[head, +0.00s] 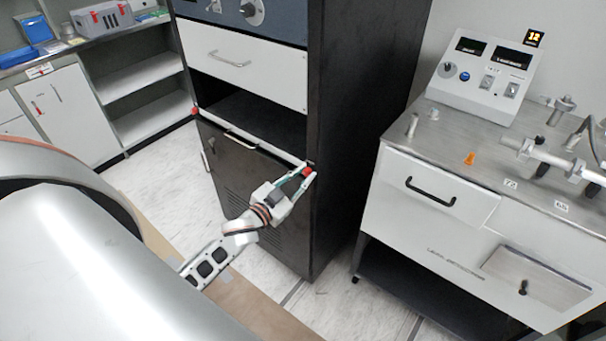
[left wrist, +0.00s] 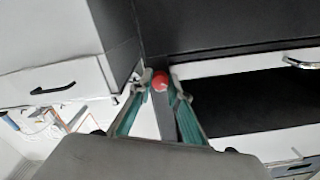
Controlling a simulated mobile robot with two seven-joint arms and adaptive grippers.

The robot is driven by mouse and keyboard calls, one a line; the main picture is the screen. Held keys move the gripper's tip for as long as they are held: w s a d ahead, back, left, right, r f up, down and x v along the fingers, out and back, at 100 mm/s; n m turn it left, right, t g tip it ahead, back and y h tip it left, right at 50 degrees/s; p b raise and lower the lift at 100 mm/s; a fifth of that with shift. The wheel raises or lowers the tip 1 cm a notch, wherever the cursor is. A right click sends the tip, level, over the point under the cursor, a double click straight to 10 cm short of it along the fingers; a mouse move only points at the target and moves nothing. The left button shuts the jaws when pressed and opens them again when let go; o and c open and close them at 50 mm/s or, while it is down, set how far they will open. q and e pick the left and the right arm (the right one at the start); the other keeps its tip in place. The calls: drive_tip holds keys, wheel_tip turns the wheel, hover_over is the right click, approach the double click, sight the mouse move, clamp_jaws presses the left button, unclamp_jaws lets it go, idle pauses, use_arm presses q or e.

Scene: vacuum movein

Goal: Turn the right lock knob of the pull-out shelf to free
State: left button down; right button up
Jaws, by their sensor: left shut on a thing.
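The right lock knob (head: 306,172) is a small red knob at the right front corner of the pull-out shelf, on the dark cabinet. My left gripper (head: 303,176) is at this knob with its fingers shut on it. In the left wrist view the red knob (left wrist: 160,81) sits between the two green-sided fingertips of my left gripper (left wrist: 161,88). The pull-out shelf (head: 240,141) shows as a light front edge with a handle, below the dark opening. The left lock knob (head: 194,111) is red, at the shelf's other front corner. My right gripper is not in view.
The dark cabinet (head: 340,130) has a white drawer (head: 240,72) above the opening. A leak detection bench (head: 440,225) with a control box (head: 484,75) stands to the right, with a floor gap between. Shelving (head: 145,75) stands at the back left.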

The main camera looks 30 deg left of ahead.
use_arm(q)
drive_tip(key=m, duration=0.3)
drive_tip(key=shift+m, duration=0.8)
drive_tip(key=m, duration=0.2)
drive_tip(key=shift+m, duration=0.4)
drive_tip(key=m, duration=0.3)
drive_tip(key=shift+m+b, duration=0.4)
drive_tip(key=shift+m, duration=0.3)
